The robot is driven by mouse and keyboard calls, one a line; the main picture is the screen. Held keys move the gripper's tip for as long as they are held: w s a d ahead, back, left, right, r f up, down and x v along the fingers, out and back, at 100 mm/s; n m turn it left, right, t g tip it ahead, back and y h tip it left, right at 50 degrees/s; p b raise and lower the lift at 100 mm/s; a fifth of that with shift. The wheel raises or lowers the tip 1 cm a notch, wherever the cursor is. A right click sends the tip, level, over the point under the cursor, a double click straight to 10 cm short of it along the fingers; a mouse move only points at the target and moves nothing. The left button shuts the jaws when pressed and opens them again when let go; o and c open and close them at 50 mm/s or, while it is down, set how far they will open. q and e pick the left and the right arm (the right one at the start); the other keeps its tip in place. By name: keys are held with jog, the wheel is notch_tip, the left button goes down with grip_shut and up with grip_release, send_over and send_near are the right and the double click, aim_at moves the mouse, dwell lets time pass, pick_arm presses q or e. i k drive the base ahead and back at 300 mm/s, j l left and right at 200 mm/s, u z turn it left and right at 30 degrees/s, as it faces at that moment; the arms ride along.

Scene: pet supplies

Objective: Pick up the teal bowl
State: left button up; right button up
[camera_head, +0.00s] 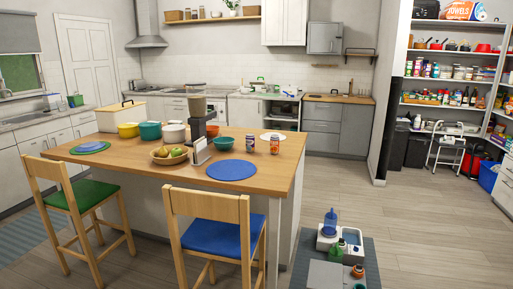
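A small teal bowl (223,143) stands on the wooden top of the kitchen island, right of centre and behind a blue round placemat. A larger teal pot or bowl (150,131) stands farther left on the same top, between a yellow pot and a white one. Another small teal or green item (337,252) shows in the white unit on the floor at the lower right, too small to make out. Neither of my grippers is in view.
The island top (275,172) also holds a fruit bowl (169,154), a coffee maker (197,120) and two cans (250,144). A green-seated chair (90,195) and a blue-seated chair (212,235) stand at its front. The floor (420,215) at right is clear.

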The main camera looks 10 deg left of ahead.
aim_at(224, 144)
jog(key=i+j+z, duration=0.2)
jog(key=j+z, duration=0.2)
jog(key=i+j+z, duration=0.1)
jog(key=j+z, duration=0.25)
jog(key=j, duration=0.25)
jog(key=j+z, duration=0.4)
jog(key=j, duration=0.15)
